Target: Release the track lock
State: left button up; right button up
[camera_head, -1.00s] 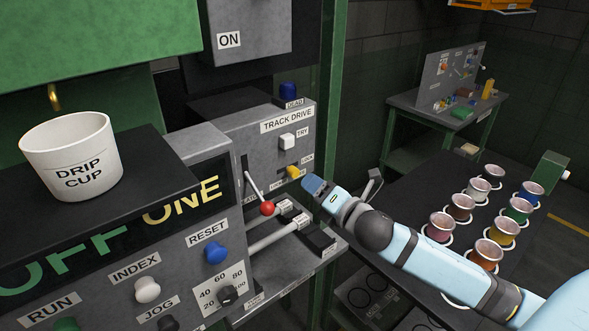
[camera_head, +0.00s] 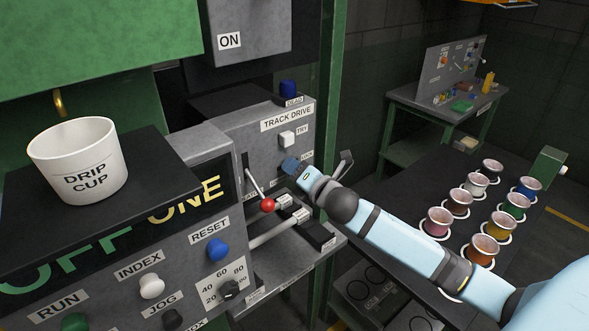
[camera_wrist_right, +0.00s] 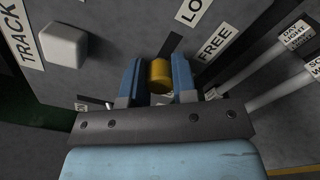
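The track lock is a yellow knob (camera_wrist_right: 160,76) on the grey TRACK DRIVE panel (camera_head: 262,140). It shows in the right wrist view, near labels partly reading LOCK (camera_wrist_right: 194,11) and FREE (camera_wrist_right: 216,42). My right gripper (camera_wrist_right: 160,80) has its two blue fingers on either side of the knob, with little or no gap. Whether they press on it I cannot tell. In the head view the right gripper (camera_head: 289,166) is at the panel and hides the knob. My left gripper is not in view.
A white TRY button (camera_head: 287,138) sits above the right gripper. A red-balled lever (camera_head: 267,205) and two pale rods lie to its left and below. A white drip cup (camera_head: 78,160) stands at the left. Several paint pots stand on a dark table (camera_head: 405,195) at the right.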

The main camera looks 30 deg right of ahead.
grip_shut()
jog(key=d, duration=0.3)
jog(key=shift+w, duration=0.15)
jog(key=shift+o, duration=1.7)
grip_release()
jog(key=o, duration=0.3)
jog(key=shift+o, duration=0.3)
jog(key=shift+d, duration=0.15)
